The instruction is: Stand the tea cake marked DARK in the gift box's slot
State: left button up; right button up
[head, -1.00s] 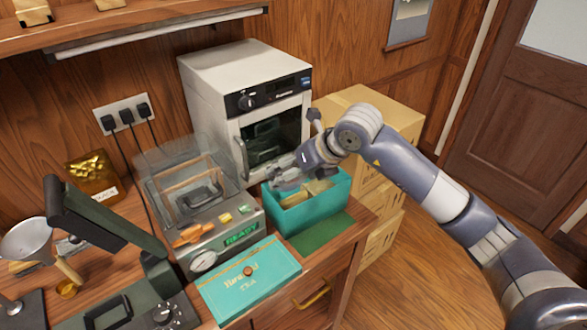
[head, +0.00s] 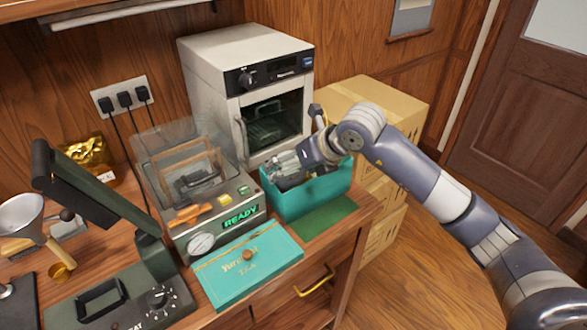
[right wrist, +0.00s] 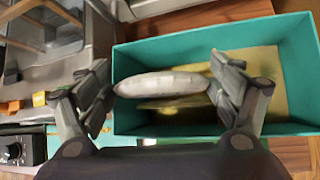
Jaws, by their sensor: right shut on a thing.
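My right gripper (head: 285,165) is over the open teal gift box (head: 310,201). In the right wrist view the right gripper (right wrist: 165,88) is shut on a pale, wrapped tea cake (right wrist: 160,84), seen edge-on between the two fingers. The cake's marking does not show. The teal box (right wrist: 205,41) lies below it with a gold insert (right wrist: 262,85) inside. The cake covers part of the insert, and I cannot tell whether its lower edge is in the slot. My left gripper is not in view.
A teal lid (head: 248,268) lies in front of a sealing machine (head: 205,222) showing READY. A white oven (head: 245,85) stands behind the box. A green mat (head: 318,224) lies before the box. Cardboard boxes (head: 385,105) stand at right.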

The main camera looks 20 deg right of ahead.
aim_at(296, 179)
jog(key=f, duration=0.2)
jog(key=s+d+f, duration=0.1)
jog(key=shift+f+g+h, duration=0.15)
jog(key=shift+g+h, duration=0.15)
jog(key=shift+c, duration=0.6)
jog(key=o, duration=1.3)
jog(key=shift+o, duration=1.3)
jog(key=shift+w+a+f, duration=0.1)
jog(key=shift+w, duration=0.05)
jog(key=shift+w+f, duration=0.1)
jog(key=shift+w, duration=0.1)
jog(key=shift+s, duration=0.1)
jog(key=shift+w+r+p, duration=0.2)
jog(key=shift+r+p, duration=1)
jog(key=shift+r, duration=0.85)
jog(key=shift+r+p, duration=1.75)
jog(key=shift+r, duration=1.65)
